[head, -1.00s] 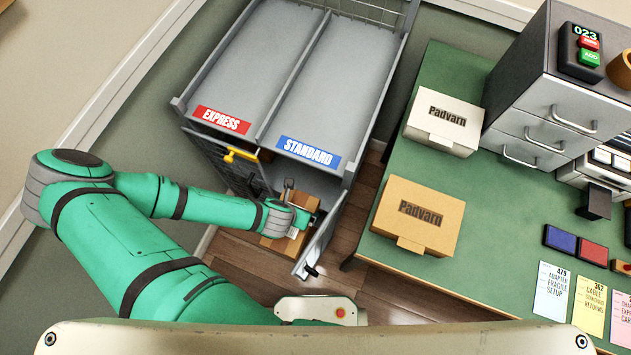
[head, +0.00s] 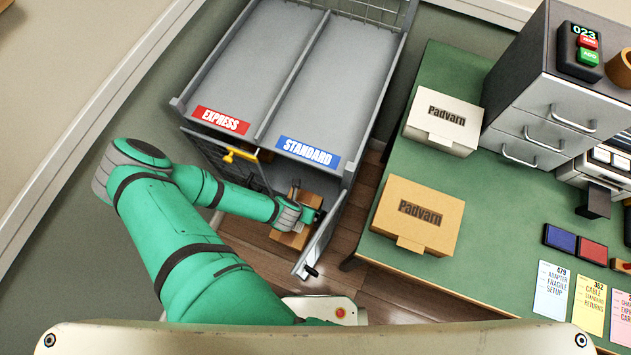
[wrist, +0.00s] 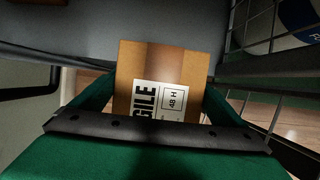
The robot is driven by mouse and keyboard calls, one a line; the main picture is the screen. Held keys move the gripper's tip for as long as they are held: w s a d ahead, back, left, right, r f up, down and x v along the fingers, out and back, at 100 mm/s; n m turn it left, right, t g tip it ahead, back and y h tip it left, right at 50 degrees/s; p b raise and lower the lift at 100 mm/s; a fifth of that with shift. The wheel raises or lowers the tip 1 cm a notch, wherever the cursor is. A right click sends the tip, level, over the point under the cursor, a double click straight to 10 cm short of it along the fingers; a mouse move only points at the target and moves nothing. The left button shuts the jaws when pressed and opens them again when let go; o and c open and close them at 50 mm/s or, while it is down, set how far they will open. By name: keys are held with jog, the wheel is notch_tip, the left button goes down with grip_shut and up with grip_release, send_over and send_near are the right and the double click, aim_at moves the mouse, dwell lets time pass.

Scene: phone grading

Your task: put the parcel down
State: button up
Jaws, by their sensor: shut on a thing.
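The parcel (head: 291,236) is a brown cardboard box with a tape strip and a white label reading "FRAGILE" in part and "48 H". My gripper (head: 301,216) is shut on it in the lower opening of the grey cart, below the STANDARD sign (head: 308,152). In the wrist view the parcel (wrist: 170,65) stands between the two green fingers of my gripper (wrist: 165,105), with a grey surface behind it. The gripper hides part of the parcel. I cannot tell whether the parcel touches the cart's floor.
The cart's upper EXPRESS bay (head: 250,70) and STANDARD bay (head: 335,90) are empty. An open door (head: 318,245) stands right of the parcel, and a mesh door (head: 225,155) stands left. The green table (head: 385,165) with a white box (head: 443,122) and a tan box (head: 417,215) is at the right.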

jog(key=w+d, duration=0.1)
jog(key=w, duration=0.1)
jog(key=w+d, duration=0.1)
jog(key=w, duration=0.2)
jog(key=w+d, duration=0.1)
jog(key=w, duration=0.2)
jog(key=shift+w+d, duration=0.15)
jog(key=shift+d, duration=0.1)
jog(key=shift+w+d+f, duration=0.1)
jog(key=shift+w+f, duration=0.05)
jog(key=shift+f, duration=0.4)
jog(key=o, duration=1.1)
jog(key=shift+f, duration=0.1)
jog(key=v, duration=0.7)
jog(key=shift+s+r, duration=0.2)
jog(key=shift+r, duration=0.1)
